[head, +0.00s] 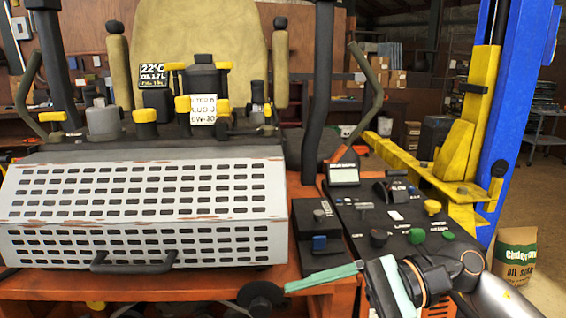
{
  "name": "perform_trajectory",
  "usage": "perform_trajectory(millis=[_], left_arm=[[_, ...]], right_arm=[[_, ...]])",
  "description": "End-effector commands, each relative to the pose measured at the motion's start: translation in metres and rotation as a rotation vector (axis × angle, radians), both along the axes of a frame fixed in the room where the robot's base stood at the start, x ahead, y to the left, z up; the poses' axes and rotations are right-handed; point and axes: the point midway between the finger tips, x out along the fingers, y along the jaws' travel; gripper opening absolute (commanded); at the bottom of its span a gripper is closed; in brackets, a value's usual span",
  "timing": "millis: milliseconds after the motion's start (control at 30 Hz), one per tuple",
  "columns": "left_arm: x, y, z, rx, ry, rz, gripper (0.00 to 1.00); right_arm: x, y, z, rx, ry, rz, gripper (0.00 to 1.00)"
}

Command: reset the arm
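My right gripper (345,291) is low in the head view, in front of the control panel, with its arm coming in from the lower right. Its two teal fingers are spread wide apart, one pointing left and one pointing down. Nothing shows between them. The left-pointing finger is in front of the mower's orange front edge and below the small switch box (318,240); I cannot tell whether it touches anything. The right control panel (395,215) has a green knob, a yellow knob and black knobs. My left gripper and arm are not in view.
The white slotted mower cover (140,205) with a black handle (134,262) fills the left. A black wheel-like knob (262,297) is just left of my right finger. The blue and yellow lift post (500,110) stands at right, with a paper sack (515,255) beside it.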

Motion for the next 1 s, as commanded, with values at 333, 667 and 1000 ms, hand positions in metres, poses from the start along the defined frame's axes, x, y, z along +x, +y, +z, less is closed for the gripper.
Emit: perform_trajectory(millis=[333, 667, 1000], left_arm=[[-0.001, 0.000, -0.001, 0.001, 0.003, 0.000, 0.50], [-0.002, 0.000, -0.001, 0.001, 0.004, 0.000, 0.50], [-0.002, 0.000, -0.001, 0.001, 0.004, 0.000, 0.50]], right_arm=[[0.053, -0.006, -0.025, 0.692, 1.294, -0.248, 0.76], [0.070, -0.085, -0.215, 1.458, 2.537, -0.412, 0.76], [-0.056, -0.125, -0.399, -1.350, -1.798, 0.257, 0.76]])
